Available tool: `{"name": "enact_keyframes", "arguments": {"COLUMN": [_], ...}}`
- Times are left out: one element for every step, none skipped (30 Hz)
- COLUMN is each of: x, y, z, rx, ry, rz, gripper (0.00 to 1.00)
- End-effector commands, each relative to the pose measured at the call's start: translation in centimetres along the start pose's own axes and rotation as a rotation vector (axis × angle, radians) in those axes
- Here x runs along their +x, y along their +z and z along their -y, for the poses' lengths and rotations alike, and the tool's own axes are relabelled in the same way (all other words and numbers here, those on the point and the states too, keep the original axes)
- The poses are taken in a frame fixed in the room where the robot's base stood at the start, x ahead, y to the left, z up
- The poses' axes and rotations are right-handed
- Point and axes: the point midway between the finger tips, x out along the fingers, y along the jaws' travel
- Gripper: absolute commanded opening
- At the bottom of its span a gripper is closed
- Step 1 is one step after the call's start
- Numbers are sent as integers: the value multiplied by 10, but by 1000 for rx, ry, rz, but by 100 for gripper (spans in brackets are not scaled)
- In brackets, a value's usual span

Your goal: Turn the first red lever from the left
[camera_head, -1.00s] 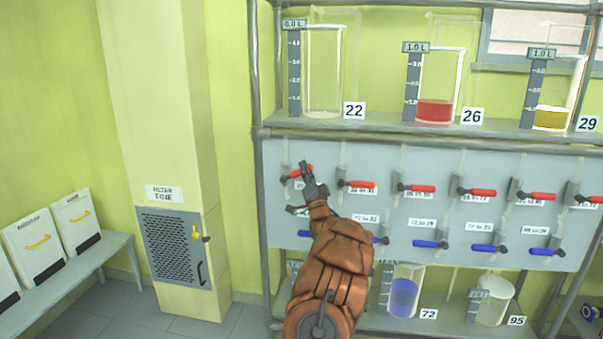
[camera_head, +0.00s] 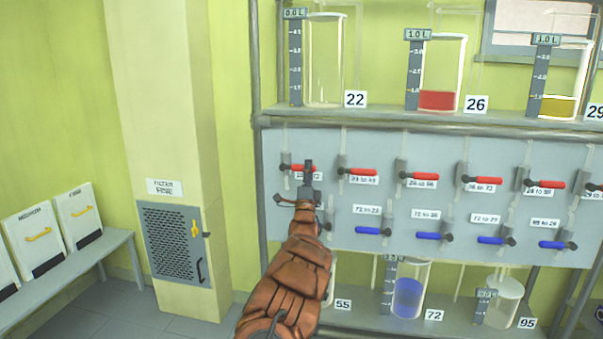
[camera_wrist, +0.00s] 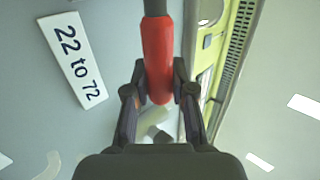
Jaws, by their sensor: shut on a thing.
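The first red lever from the left (camera_head: 298,168) is on the grey valve panel (camera_head: 400,216), pointing right from its valve and lying level. In the wrist view the red lever (camera_wrist: 158,55) runs down between the two dark fingers. My gripper (camera_head: 308,168) is at the lever's right end and hides part of it. In the wrist view my gripper (camera_wrist: 160,90) is shut on the lever's free end, one finger on each side. A label reading "22 to 72" (camera_wrist: 74,62) is beside the lever.
More red levers (camera_head: 358,171) sit to the right in the same row, with blue levers (camera_head: 374,231) below. Glass vessels stand on the upper shelf (camera_head: 385,118) and the lower one. A cream pillar (camera_head: 165,100) and bench (camera_head: 115,245) are at left.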

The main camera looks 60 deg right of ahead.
Motion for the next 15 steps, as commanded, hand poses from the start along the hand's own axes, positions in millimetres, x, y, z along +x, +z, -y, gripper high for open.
{"name": "enact_keyframes", "arguments": {"x": [-1,-1,-1,-1,-1,-1,-1,-1,-1,-1,-1,-1,-1,-1,-1], "y": [-3,-3,-3,-3,-3,-3,-3,-3,-3,-2,-2,-2,-2,-2,-2], "z": [-1,-1,-1,-1,-1,-1,-1,-1,-1,-1,-1,-1,-1,-1,-1], "rx": [1,1,2,2,2,2,2,2,2,2,2,2,2,2,2], "ry": [2,2,2,3,3,3,3,3,3,3,3,3,3,2,2], "rz": [-5,-6,-6,-6,-6,-6,-6,-6,-6,-6,-6,-5,-5,-5,-4], "gripper": [0,0,0,0,0,0,0,0,0,0,27,31,34,37,42]}}
